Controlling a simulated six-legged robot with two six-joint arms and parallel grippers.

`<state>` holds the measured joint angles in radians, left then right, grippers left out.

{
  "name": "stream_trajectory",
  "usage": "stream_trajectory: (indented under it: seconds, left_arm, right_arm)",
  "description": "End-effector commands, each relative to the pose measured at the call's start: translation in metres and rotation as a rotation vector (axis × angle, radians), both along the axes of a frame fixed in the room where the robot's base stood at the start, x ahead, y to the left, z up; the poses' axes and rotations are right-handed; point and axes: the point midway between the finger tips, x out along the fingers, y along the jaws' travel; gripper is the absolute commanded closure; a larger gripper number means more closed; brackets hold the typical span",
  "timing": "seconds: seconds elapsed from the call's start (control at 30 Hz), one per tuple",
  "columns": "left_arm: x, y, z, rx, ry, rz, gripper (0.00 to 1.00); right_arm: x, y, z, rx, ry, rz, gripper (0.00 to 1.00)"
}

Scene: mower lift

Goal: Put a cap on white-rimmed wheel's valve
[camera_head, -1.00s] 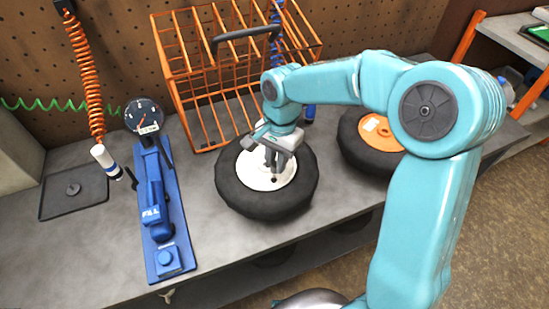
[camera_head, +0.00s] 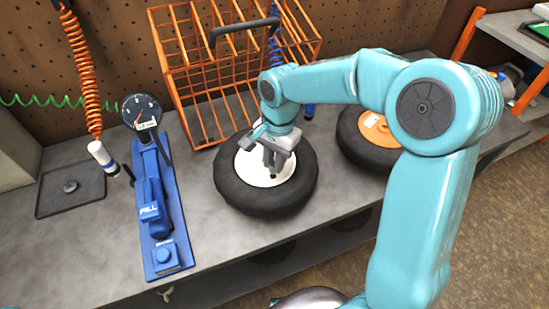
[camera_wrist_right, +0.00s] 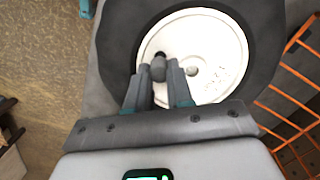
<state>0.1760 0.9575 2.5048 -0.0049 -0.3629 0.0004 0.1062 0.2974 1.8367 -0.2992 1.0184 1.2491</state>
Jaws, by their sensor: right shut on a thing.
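The white-rimmed wheel (camera_head: 232,192) lies flat on the bench with its rim facing up. My right gripper (camera_head: 271,172) points down over the near part of the rim. In the right wrist view, the right gripper (camera_wrist_right: 159,78) is shut on a small grey cap (camera_wrist_right: 158,69), held between its fingertips. A dark spot on the white rim (camera_wrist_right: 213,58), probably at the valve, shows right beside the cap's far end. I cannot tell whether the cap touches it. The valve itself is hidden in the head view. My left gripper is not in view.
An orange-rimmed wheel (camera_head: 379,131) lies to the right, partly behind my arm. An orange wire cage (camera_head: 200,90) stands behind. A blue inflator with a gauge (camera_head: 152,200) and a black tray (camera_head: 92,201) with a small grey piece (camera_head: 70,186) are at left.

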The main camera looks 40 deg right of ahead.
Motion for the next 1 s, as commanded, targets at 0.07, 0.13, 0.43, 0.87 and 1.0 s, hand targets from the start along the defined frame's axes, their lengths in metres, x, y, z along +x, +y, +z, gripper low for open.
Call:
stream_trajectory:
  seconds: [0.07,0.13,0.43,0.87,1.0]
  left_arm:
    - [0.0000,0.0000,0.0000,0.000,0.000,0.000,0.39]
    - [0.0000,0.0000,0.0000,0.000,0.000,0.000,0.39]
    - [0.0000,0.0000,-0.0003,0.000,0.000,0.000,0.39]
    - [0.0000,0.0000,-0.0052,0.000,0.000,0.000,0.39]
    - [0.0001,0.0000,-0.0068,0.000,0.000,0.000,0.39]
  right_arm:
    - [0.0000,0.0000,0.0000,0.000,0.000,0.000,1.00]
    - [0.0000,-0.0001,0.0000,0.000,0.000,0.000,1.00]
    - [-0.0002,0.0002,-0.0002,0.000,0.000,0.000,1.00]
    - [-0.0001,0.0002,-0.0063,0.000,0.000,0.000,1.00]
    - [-0.0002,0.0001,-0.0084,0.000,0.000,0.000,1.00]
